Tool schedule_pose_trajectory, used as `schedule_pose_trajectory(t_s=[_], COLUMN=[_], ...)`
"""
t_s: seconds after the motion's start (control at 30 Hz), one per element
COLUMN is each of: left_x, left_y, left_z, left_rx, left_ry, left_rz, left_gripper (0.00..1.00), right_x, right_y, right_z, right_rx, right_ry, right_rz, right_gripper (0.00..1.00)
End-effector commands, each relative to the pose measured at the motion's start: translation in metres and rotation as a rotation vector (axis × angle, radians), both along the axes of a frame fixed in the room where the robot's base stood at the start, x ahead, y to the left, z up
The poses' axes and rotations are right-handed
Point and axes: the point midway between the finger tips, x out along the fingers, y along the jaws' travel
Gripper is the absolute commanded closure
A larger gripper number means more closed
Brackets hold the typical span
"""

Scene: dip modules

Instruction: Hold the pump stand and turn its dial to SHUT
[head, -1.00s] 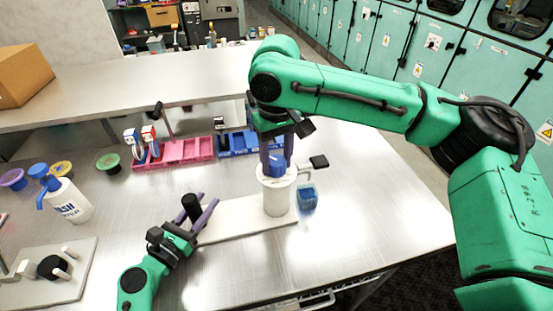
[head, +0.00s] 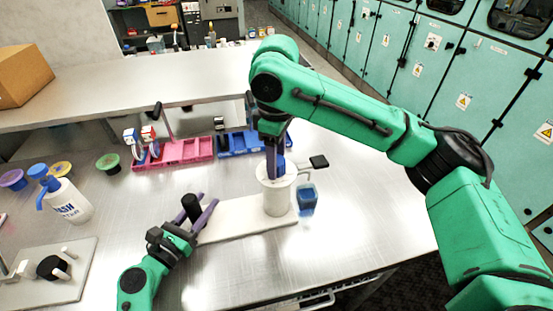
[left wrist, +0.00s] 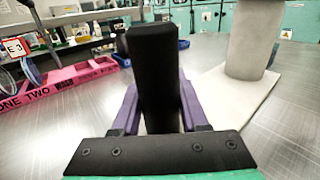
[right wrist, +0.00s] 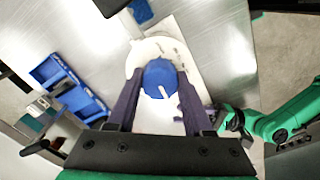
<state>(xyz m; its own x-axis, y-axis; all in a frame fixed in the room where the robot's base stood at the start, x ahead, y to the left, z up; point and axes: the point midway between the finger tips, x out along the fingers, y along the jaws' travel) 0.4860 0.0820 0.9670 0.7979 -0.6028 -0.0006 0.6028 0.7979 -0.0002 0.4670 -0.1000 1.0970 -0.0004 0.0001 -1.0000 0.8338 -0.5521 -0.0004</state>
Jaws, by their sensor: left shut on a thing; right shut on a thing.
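The pump stand has a white base plate (head: 232,219) on the table, an upright black post (head: 190,207) at its left end and a white cylinder (head: 277,198) at its right end. My left gripper (head: 205,208) is shut on the post, which stands upright between the fingers in the left wrist view (left wrist: 155,75). The blue dial (right wrist: 158,76) sits on top of the cylinder and has a white pointer bar. My right gripper (right wrist: 157,84) is shut on the dial from above. Small marks on the cylinder's white rim (right wrist: 142,50) are too small to read.
A blue translucent cup (head: 307,199) stands right of the cylinder, below a black-tipped side arm (head: 319,162). A pink bin (head: 178,152) and a blue bin (head: 238,143) stand behind. A white bottle (head: 70,203) and another plate with a black knob (head: 50,267) are at left.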

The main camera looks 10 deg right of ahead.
Motion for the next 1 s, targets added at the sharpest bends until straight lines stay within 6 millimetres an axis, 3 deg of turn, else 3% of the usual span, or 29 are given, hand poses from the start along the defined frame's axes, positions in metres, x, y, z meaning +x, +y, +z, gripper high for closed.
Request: schedule_pose_trajectory(t_s=[0.5,1.0], left_x=[-0.0002,-0.0002], left_y=[0.0005,0.0005], left_z=[-0.0018,-0.0019], left_rx=[0.002,0.002], left_ry=[0.003,0.003], left_rz=[0.001,0.001], left_gripper=[1.00,1.00], right_x=[-0.0002,-0.0002], right_y=[0.0008,0.0008], right_z=[0.0006,0.0008], right_rx=[0.002,0.001], right_ry=[-0.001,-0.002], right_rz=[0.451,0.625], right_gripper=[1.00,1.00])
